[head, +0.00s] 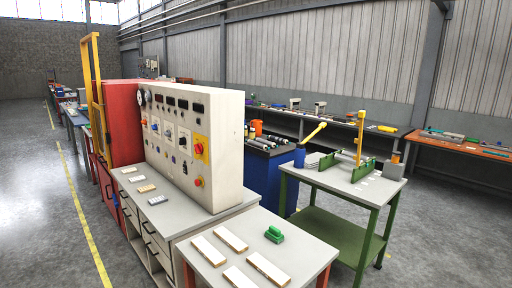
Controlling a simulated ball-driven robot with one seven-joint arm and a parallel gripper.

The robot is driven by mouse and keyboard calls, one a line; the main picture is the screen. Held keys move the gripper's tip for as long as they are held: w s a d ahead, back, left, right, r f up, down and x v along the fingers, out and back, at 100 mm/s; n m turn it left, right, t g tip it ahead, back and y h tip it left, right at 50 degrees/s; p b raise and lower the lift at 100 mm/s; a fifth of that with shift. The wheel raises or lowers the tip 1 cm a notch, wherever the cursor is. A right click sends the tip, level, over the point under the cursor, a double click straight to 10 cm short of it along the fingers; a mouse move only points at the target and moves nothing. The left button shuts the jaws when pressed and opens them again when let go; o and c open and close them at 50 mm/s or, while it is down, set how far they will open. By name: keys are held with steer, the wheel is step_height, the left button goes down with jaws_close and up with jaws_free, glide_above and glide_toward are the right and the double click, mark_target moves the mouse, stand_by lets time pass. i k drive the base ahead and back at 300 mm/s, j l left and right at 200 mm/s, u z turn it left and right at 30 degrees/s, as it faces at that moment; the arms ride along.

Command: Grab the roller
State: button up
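I cannot tell for certain which thing is the roller. Several small pale and dark cylinders that look like rollers (263,143) lie on the dark top of a blue cabinet (262,178) in the middle of the view. A small green object (274,234) sits on the near grey table (217,277); its shape is too small to tell. My gripper is not in view.
Wooden strips (231,239) lie on the near table. A green-legged cart (345,178) with yellow levers stands right of the cabinet. Grey floor (40,190) is clear at left.

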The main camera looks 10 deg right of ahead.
mark_target(255, 143)
steer(key=i+l+z, duration=1.2)
steer(key=i+z, duration=0.6)
steer(key=i, duration=1.05)
steer(key=i+l, duration=0.1)
steer(key=i, duration=0.95)
steer(key=i+j+u, duration=0.1)
steer(key=i, duration=1.15)
steer(key=i+j+u, duration=0.15)
steer(key=i, duration=1.1)
steer(key=i+u, duration=0.25)
steer(key=i, duration=0.45)
steer(key=i+l+u, duration=0.3)
steer(key=i, duration=0.4)
steer(key=i+j+u, duration=0.3)
steer(key=u, duration=0.15)
steer(key=i+u, duration=0.95)
steer(key=i+l+u, duration=0.2)
steer(key=i+u, duration=0.6)
steer(key=i, duration=1.65)
steer(key=i+u, duration=0.25)
steer(key=i, duration=0.3)
steer(key=i+l+u, duration=0.25)
steer(key=i, duration=0.25)
